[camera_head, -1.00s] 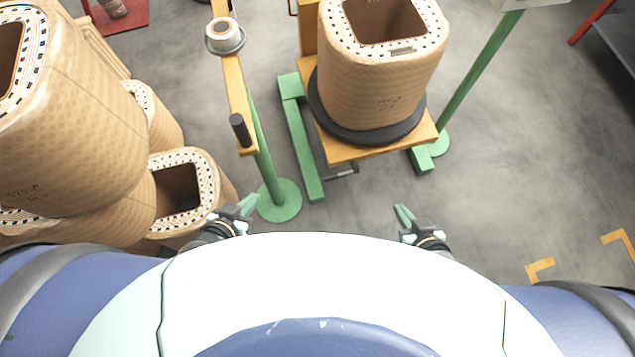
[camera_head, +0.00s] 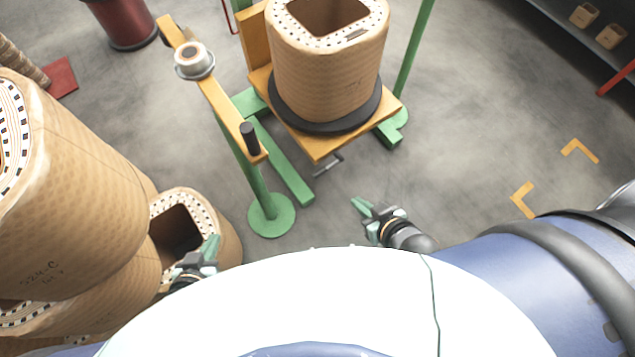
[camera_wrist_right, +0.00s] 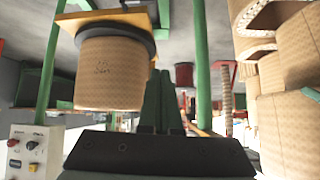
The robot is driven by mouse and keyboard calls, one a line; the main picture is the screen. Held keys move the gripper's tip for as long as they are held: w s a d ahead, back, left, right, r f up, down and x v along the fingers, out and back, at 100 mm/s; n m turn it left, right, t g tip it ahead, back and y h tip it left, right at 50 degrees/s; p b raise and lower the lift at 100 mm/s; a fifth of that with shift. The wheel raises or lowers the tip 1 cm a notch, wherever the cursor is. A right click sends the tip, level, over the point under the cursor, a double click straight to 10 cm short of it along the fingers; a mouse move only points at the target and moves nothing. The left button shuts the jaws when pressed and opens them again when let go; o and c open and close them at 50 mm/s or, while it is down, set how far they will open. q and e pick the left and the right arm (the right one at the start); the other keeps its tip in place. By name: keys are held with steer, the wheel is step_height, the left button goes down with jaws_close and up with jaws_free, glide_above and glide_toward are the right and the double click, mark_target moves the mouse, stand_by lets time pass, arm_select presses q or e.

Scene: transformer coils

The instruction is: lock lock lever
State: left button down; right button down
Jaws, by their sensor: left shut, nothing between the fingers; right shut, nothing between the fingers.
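A small dark metal lever (camera_head: 328,165) sticks out under the front edge of the orange platform (camera_head: 330,146). A black upright handle (camera_head: 250,138) stands on the end of an orange arm (camera_head: 222,104) on a green post; I cannot tell for sure which is the lock lever. My right gripper (camera_head: 362,207) is shut and empty, apart from the lever, below and right of it in the head view. Its green fingers also show in the right wrist view (camera_wrist_right: 160,95). My left gripper (camera_head: 210,246) is shut and empty, in front of the coil at lower left.
A wound coil (camera_head: 325,75) stands on a black disc on the platform. Stacked coils (camera_head: 65,200) crowd the left. A green base foot (camera_head: 270,215) lies ahead. Floor at right is open, with yellow corner marks (camera_head: 522,200). A control box (camera_wrist_right: 32,150) shows in the wrist view.

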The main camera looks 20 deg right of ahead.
steer(key=shift+d, duration=0.1)
